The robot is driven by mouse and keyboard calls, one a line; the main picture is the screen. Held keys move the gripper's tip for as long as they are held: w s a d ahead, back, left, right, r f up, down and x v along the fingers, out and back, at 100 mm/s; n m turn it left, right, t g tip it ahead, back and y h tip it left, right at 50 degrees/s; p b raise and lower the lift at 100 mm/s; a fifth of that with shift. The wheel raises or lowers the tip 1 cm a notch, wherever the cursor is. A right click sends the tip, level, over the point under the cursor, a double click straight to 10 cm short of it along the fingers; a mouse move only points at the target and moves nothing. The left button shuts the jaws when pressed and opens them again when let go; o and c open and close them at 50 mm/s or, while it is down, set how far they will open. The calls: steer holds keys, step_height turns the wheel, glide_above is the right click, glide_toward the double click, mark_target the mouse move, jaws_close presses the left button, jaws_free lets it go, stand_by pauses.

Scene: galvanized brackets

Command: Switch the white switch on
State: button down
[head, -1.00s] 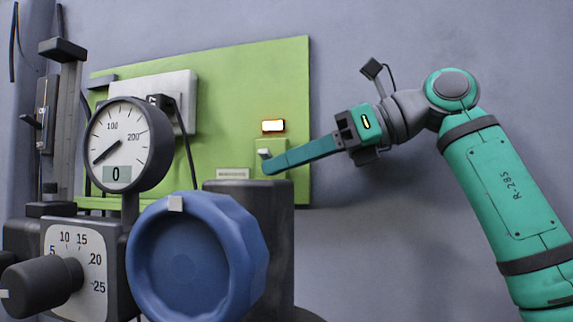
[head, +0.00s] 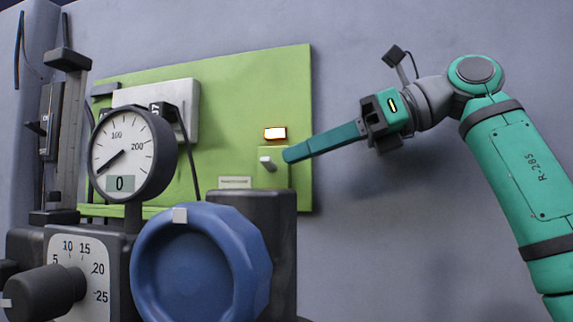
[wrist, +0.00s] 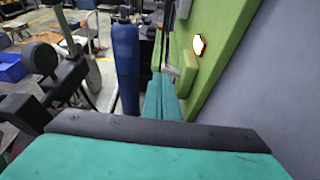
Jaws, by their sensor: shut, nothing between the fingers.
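The white switch (head: 266,162) is a small lever on a light green plate, fixed to the green board. A lamp (head: 275,133) just above it is lit bright white with an orange rim. My gripper (head: 288,155) is shut and empty. Its fingertips are just right of the lever, and a small gap shows between them in the head view. In the wrist view my gripper's fingers (wrist: 162,98) reach along the board, and the lit lamp (wrist: 199,45) shows to their right. A small pale piece near the fingertips there may be the lever, but it is hard to tell.
Left of the switch, a grey-white box (head: 183,105) with a black cable sits on the green board (head: 235,85). The wall right of the board is clear.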

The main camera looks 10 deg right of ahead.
steer(key=v, duration=0.7)
steer(key=shift+d+f, duration=0.25)
steer(key=shift+d, duration=0.1)
